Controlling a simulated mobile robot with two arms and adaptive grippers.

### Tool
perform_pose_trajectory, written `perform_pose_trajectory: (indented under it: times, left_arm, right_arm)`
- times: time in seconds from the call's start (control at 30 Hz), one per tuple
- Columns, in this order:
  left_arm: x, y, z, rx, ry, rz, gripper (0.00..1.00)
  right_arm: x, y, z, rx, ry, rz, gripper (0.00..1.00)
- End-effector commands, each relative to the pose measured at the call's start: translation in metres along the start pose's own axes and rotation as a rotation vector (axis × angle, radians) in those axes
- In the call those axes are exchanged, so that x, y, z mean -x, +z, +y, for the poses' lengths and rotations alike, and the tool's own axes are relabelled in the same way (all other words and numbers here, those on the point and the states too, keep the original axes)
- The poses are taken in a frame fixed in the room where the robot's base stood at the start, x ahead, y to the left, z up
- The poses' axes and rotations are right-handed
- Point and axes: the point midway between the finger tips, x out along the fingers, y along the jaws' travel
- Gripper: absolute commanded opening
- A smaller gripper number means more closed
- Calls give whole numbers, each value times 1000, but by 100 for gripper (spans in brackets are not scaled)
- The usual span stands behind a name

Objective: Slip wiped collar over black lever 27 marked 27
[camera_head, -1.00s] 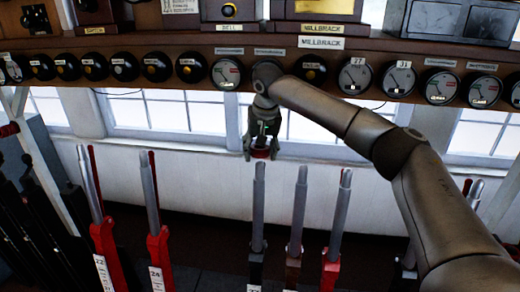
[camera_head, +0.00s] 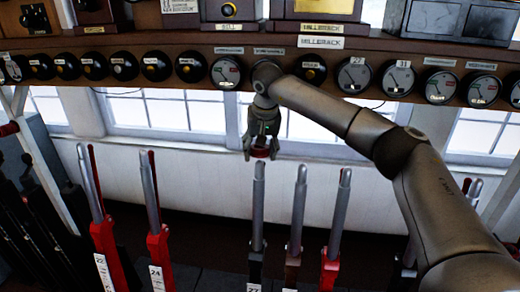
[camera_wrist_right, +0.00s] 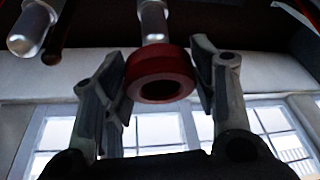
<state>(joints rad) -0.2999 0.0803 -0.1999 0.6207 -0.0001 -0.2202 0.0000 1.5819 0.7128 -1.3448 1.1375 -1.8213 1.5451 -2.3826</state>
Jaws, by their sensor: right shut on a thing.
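My right gripper (camera_head: 261,150) is shut on the red collar (camera_head: 260,153), a short ring. The collar shows clearly between the two fingers in the right wrist view (camera_wrist_right: 160,75), its hole visible. A black lever (camera_head: 257,210) with a bright steel handle stands upright just below the gripper. The collar is just above that handle's top, not around it; the exact gap is hard to tell. In the wrist view a steel handle (camera_wrist_right: 153,22) shows just beyond the collar. The number plate at the lever's foot is cut off by the frame's bottom edge. My left gripper is out of view.
Red levers (camera_head: 155,220) stand to the left. A brown lever (camera_head: 296,215) and another red lever (camera_head: 336,230) stand close on the right. A shelf with round dials (camera_head: 226,72) runs above, behind the gripper. Windows (camera_head: 150,110) lie behind.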

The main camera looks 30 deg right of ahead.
Motion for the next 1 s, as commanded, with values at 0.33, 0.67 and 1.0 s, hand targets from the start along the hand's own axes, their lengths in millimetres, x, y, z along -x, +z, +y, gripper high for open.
perform_pose_trajectory:
  times: [0.33,0.67,1.0]
  left_arm:
    - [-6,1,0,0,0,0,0]
    - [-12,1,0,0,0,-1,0]
    - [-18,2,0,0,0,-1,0]
  right_arm:
    - [-9,4,0,1,0,1,33]
    - [-19,9,0,0,0,0,33]
    - [-28,13,0,0,0,0,33]
